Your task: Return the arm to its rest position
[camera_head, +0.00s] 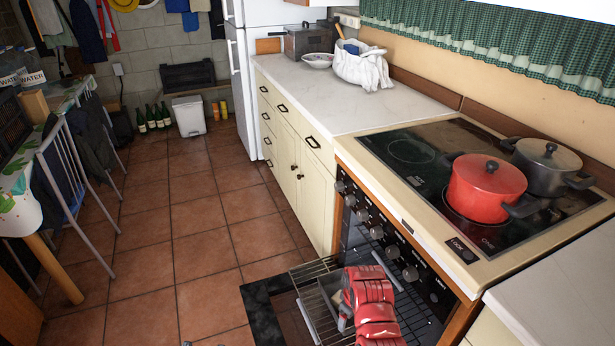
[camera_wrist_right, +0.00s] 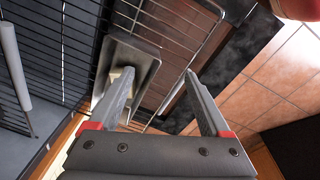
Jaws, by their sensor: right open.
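My red right arm reaches down to the open oven in the lower middle of the head view, with the right gripper (camera_head: 345,314) low over the pulled-out wire rack (camera_head: 314,272). In the right wrist view the two grey fingers of the right gripper (camera_wrist_right: 160,88) are wide apart with nothing held between them. A metal tin (camera_wrist_right: 145,62) with something pale inside lies on the rack just beyond the fingers. The left finger overlaps the tin in the picture; I cannot tell if they touch. My left gripper is not in view.
The dark oven door (camera_head: 262,310) hangs open beside the rack. A red pot (camera_head: 484,188) and a dark pot (camera_head: 547,165) stand on the hob above. A white cloth bag (camera_head: 362,68) sits on the counter.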

